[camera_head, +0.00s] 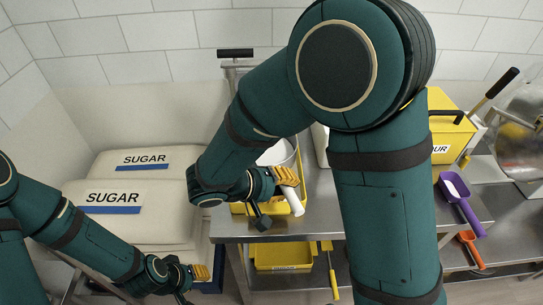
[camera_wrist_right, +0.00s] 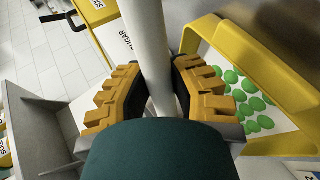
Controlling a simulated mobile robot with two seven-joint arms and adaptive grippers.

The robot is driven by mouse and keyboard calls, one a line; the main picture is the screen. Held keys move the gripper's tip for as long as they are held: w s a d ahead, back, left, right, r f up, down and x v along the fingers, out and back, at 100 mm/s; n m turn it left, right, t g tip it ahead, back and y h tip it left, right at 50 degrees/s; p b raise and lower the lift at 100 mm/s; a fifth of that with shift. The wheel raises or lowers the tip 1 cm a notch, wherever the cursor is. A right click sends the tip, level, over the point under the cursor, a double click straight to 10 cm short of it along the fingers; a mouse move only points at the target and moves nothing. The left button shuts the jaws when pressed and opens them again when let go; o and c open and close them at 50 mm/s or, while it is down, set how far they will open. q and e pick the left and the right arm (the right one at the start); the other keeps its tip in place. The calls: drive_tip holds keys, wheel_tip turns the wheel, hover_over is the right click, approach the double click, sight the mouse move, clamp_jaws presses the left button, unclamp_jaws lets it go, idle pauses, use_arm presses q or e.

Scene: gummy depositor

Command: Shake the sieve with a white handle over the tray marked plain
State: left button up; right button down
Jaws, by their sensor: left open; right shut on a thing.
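My right gripper (camera_head: 276,183) is shut on the white handle (camera_head: 293,201) of the sieve, above the steel table. In the right wrist view the white handle (camera_wrist_right: 148,45) runs between the yellow fingers (camera_wrist_right: 160,95). A pale round rim (camera_head: 277,153) shows behind my arm and may be the sieve's head; the rest is hidden. A yellow tray (camera_head: 237,208) lies under the gripper, and a yellow tray with green pieces on white (camera_wrist_right: 215,28) shows in the wrist view. I cannot read a plain mark on either. My left gripper (camera_head: 197,272) is open and empty at lower left.
Sugar sacks (camera_head: 140,205) are stacked at left. A yellow flour bin (camera_head: 450,125), a purple scoop (camera_head: 461,203) and an orange scoop (camera_head: 470,247) are at right. Another labelled yellow tray (camera_head: 284,257) sits on the lower shelf. My right arm covers much of the table.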

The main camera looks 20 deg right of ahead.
drive_tip(key=shift+a, duration=0.25)
drive_tip(key=d, duration=0.3)
drive_tip(key=shift+s+b, duration=0.3)
drive_tip(key=shift+s, duration=0.1)
drive_tip(key=shift+w+a, duration=0.25)
drive_tip(key=shift+a, duration=0.5)
drive_tip(key=shift+w+a, duration=0.2)
drive_tip(key=shift+a, duration=0.5)
drive_tip(key=shift+d, duration=0.15)
